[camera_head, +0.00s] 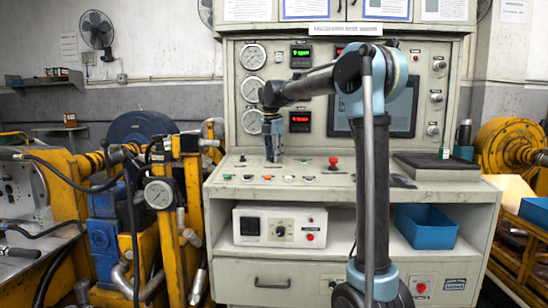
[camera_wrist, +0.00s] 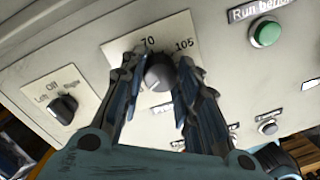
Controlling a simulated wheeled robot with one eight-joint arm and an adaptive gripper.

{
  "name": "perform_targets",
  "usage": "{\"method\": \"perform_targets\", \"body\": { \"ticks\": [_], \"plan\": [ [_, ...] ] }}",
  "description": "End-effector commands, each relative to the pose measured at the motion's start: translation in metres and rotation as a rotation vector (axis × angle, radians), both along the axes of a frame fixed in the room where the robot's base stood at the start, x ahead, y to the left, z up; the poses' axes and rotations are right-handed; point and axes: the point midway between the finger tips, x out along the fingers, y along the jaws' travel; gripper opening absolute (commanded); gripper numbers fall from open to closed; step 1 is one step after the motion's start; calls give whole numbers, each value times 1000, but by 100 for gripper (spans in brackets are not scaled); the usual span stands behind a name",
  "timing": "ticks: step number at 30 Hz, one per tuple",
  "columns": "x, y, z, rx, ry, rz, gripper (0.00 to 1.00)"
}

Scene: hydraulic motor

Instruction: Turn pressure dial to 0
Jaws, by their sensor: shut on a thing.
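The pressure dial (camera_wrist: 159,76) is a dark round knob on a pale plate in the wrist view. The numbers 70 and 105 show above it; the rest of its scale is hidden by my fingers, and I cannot tell for sure where its pointer stands. My gripper (camera_wrist: 158,64) has one finger on each side of the knob and is shut on it. In the head view, my gripper (camera_head: 272,146) points down at the console's control surface (camera_head: 330,178), left of the middle, and the dial is hidden there.
A dark selector knob (camera_wrist: 63,106) marked Off sits left of the dial, and a green button (camera_wrist: 267,33) is at the upper right. In the head view, a red button (camera_head: 333,162) stands right of my gripper. Gauges (camera_head: 253,56) and displays line the panel behind.

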Motion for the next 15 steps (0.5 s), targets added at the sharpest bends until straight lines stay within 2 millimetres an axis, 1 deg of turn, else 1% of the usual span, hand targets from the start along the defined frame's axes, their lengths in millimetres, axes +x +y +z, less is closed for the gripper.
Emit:
{"method": "perform_targets", "body": {
  "ticks": [6, 15],
  "plan": [
    [2, 1, 0, -14, -5, 96, 6],
    [2, 1, 0, -22, -4, 148, 6]
  ]
}}
